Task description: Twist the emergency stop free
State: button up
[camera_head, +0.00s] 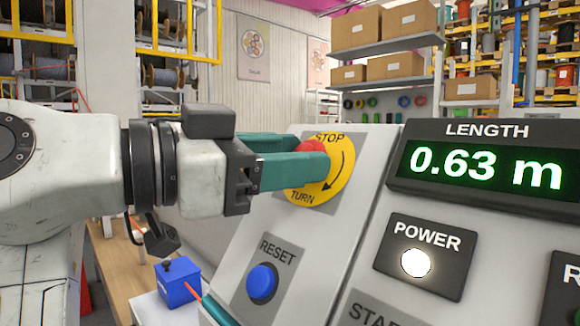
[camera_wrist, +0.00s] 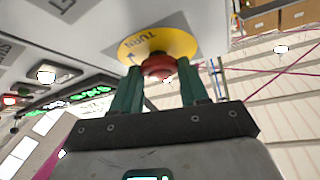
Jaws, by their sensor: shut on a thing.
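The emergency stop is a red mushroom knob (camera_head: 312,147) on a round yellow plate (camera_head: 340,172) marked STOP and TURN with a curved arrow, on a sloped grey panel. My gripper (camera_head: 318,160) reaches it from the left with teal fingers, which hide much of the knob. In the wrist view the red knob (camera_wrist: 158,66) sits between the two fingertips, and my gripper (camera_wrist: 157,78) is shut on it. The yellow plate (camera_wrist: 160,45) shows behind the knob there.
Below the stop is a blue RESET button (camera_head: 262,282). To the right are a LENGTH display (camera_head: 487,168) reading 0.63 m and a lit POWER lamp (camera_head: 416,262). A blue box (camera_head: 177,284) stands at lower left. Shelves with cartons (camera_head: 396,65) are far behind.

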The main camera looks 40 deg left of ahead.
jog(key=shift+w+a+m+g+h, duration=0.1)
jog(key=shift+m+g+h, duration=0.3)
jog(key=shift+m, duration=0.6)
jog(key=o, duration=1.1)
jog(key=shift+c, duration=0.2)
jog(key=b+v, duration=0.1)
jog(key=v, duration=0.9)
jog(key=shift+s+a+b, duration=0.25)
jog(key=shift+s+b, duration=0.1)
